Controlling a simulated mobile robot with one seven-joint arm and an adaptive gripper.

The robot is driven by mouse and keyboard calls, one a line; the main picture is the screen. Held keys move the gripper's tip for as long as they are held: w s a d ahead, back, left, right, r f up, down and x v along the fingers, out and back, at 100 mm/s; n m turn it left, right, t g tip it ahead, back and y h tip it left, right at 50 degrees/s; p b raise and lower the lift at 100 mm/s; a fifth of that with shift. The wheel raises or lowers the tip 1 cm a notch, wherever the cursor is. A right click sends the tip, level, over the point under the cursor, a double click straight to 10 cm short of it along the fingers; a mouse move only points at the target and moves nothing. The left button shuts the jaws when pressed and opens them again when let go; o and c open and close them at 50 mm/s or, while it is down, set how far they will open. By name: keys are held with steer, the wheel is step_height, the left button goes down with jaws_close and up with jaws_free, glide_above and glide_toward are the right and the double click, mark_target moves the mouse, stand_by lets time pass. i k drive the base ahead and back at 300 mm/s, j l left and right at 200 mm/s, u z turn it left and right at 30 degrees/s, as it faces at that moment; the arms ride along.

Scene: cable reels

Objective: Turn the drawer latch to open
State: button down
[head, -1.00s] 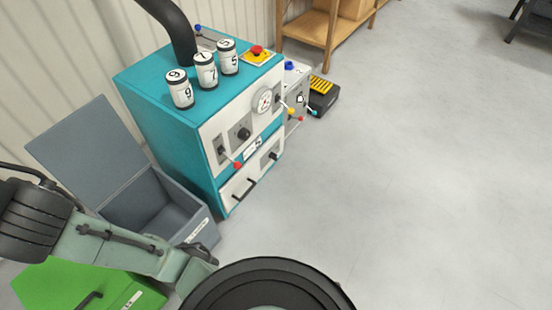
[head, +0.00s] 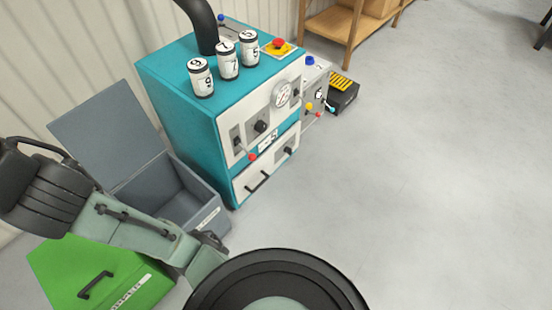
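The teal cabinet (head: 180,120) stands at upper centre, with a white drawer front (head: 240,187) low on its face. The drawer looks closed. A black bar handle (head: 258,182) sits on the drawer's left part. A small dark knob (head: 288,150) on its right part looks like the latch; its exact turn is too small to tell. My gripper is not in view.
Above the drawer are a red-tipped lever, a dial and a round gauge (head: 282,94). Three numbered cans stand on top. An open grey bin (head: 170,195) and a green box (head: 130,275) lie left of the drawer. The floor (head: 420,180) to the right is clear.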

mark_target(288, 150)
steer(key=i+l, duration=0.15)
steer(key=l, duration=0.2)
steer(key=i+l, duration=0.1)
steer(key=l, duration=0.2)
steer(key=i+l, duration=0.15)
steer(key=l, duration=0.2)
steer(key=i+l+z, duration=0.1)
steer(key=l, duration=0.25)
steer(key=i, duration=0.05)
